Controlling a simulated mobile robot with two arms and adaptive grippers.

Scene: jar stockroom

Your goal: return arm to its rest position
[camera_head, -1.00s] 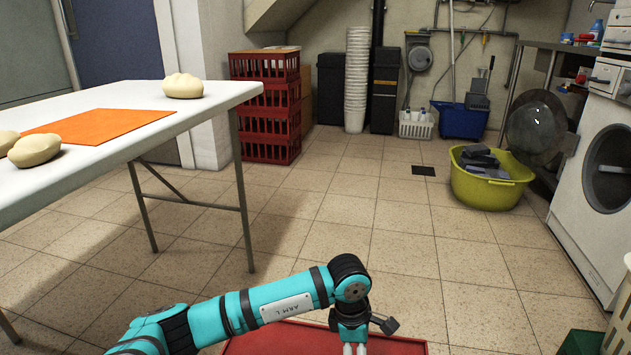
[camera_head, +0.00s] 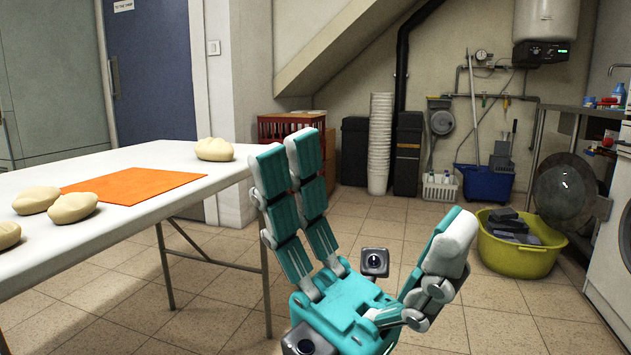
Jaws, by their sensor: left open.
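My left gripper (camera_head: 362,220) is raised in the lower middle of the view, fingers pointing up. It is teal with pale fingertips. Two fingers stand on the left and one on the right, spread wide with nothing between them. It is apart from the white table, in front of the table's right end in the picture. The rest of the left arm is below the picture edge. My right gripper is not in view.
A white table (camera_head: 150,156) on the left bears an orange mat (camera_head: 133,186) and several pale dough-like lumps (camera_head: 214,149). Red crates (camera_head: 285,127), stacked white buckets (camera_head: 380,145) and a yellow-green tub (camera_head: 520,257) stand farther back. Open tiled floor lies between.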

